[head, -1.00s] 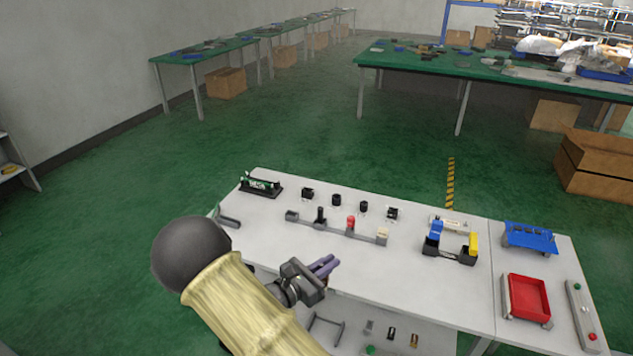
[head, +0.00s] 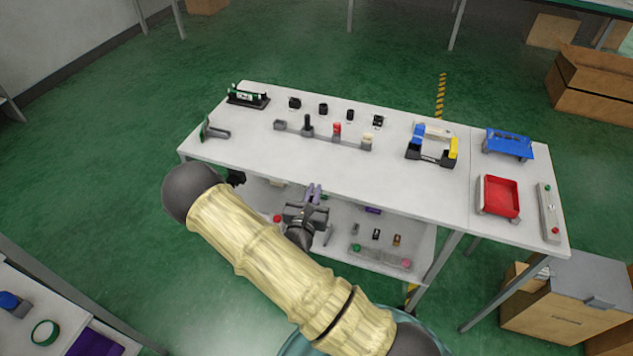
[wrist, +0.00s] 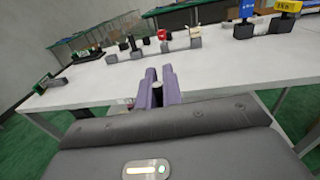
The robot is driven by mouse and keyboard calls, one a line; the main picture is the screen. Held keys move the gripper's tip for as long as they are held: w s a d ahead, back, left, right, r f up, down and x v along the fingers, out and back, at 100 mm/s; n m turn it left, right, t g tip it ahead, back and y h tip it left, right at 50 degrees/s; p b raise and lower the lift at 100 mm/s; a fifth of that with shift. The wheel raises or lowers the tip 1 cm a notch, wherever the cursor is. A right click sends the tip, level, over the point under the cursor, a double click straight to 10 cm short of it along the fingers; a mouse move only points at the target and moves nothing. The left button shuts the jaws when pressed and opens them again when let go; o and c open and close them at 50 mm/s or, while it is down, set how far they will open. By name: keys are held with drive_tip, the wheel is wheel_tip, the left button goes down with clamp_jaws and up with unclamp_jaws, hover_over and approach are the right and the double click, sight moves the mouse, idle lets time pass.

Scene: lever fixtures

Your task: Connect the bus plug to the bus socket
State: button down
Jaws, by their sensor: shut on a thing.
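My gripper (head: 314,190) is at the front edge of the table (head: 390,188), with its purple fingers pointing toward the tabletop. In the wrist view the fingers (wrist: 160,84) are close together around a small dark piece (wrist: 158,97) with a pale end, probably the bus plug; most of it is hidden between them. A grey rail (head: 322,133) farther back carries a black, a red and a beige plug-like part; its left block looks empty. Several small black sockets (head: 323,109) stand in a row behind it. Which one is the bus socket I cannot tell.
A black fixture with blue and yellow blocks (head: 432,152), a red tray (head: 501,197) and a blue rack (head: 508,143) stand to the right. A green board in a black stand (head: 248,97) is at the back left. The lower shelf (head: 340,250) holds small parts. The tabletop's front middle is clear.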

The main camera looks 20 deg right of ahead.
drive_tip(key=s+f+n+t+y, duration=0.1)
drive_tip(key=s+f+n+y, duration=0.1)
drive_tip(key=f, duration=0.4)
drive_tip(key=s+a+f+n+t+y, duration=0.1)
drive_tip(key=s+f+n+y, duration=0.1)
drive_tip(key=f+n+y, duration=0.2)
wheel_tip(320, 180, down, 3)
drive_tip(key=y, duration=0.3)
drive_tip(key=shift+a, duration=0.15)
